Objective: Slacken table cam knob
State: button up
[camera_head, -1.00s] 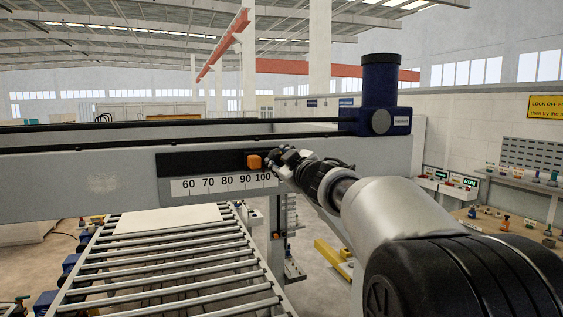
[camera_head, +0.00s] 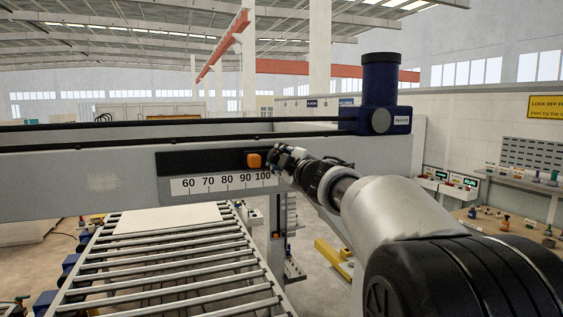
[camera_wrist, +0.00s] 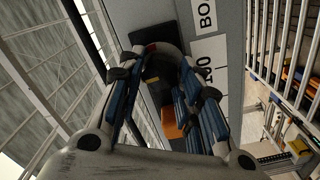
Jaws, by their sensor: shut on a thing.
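My gripper (camera_head: 279,160) is at the right end of the dark slot in the grey beam, just right of the orange block (camera_head: 254,160). In the wrist view my gripper (camera_wrist: 155,68) has its fingers on either side of a rounded grey piece with a small red mark, which appears to be the table cam knob (camera_wrist: 169,49). It is shut on this piece. The fingers cover much of the knob, and I cannot make it out in the head view. The orange block also shows in the wrist view (camera_wrist: 170,123), beside the right finger.
A white scale (camera_head: 222,184) marked 60 to 100 runs below the slot on the grey beam (camera_head: 80,185). A roller conveyor (camera_head: 175,260) lies below, with a pale flat panel (camera_head: 168,218) on it. A dark blue motor (camera_head: 381,90) stands on the beam at right.

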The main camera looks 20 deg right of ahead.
jog(key=shift+n, duration=1)
jog(key=o, duration=1.1)
jog(key=s, duration=1.2)
